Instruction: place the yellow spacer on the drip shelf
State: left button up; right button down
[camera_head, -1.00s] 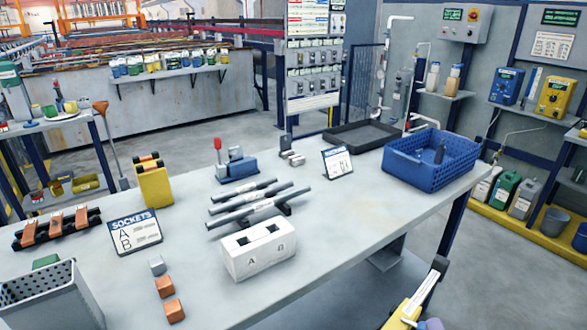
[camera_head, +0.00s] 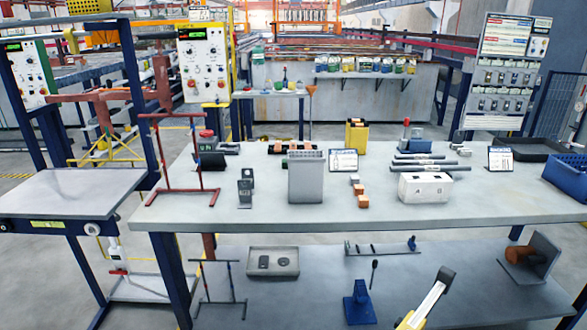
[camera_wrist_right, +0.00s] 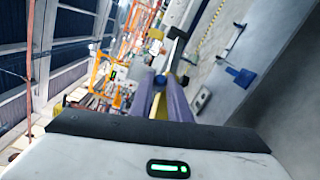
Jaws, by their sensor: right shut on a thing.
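In the right wrist view, my right gripper (camera_wrist_right: 163,92) has its two purple-grey fingers close together on a narrow yellow piece (camera_wrist_right: 159,106), which looks like the yellow spacer. A bare grey shelf (camera_head: 70,190) with a small yellow label stands at the left and may be the drip shelf; the label is too small to read. My left gripper is not in view.
The bench (camera_head: 270,212) holds a red rack frame (camera_head: 181,190), a grey perforated bin (camera_head: 306,178), a white A/B block (camera_head: 425,187), a yellow holder (camera_head: 356,137) and a blue basket (camera_head: 568,177). Its lower shelf carries a grey tray (camera_head: 273,262) and a blue stand (camera_head: 359,303).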

aim_at(57, 193)
jog(key=u, duration=0.75)
jog(key=i, duration=0.7)
jog(key=u, duration=1.05)
jog(key=i, duration=1.15)
jog(key=u, duration=0.05)
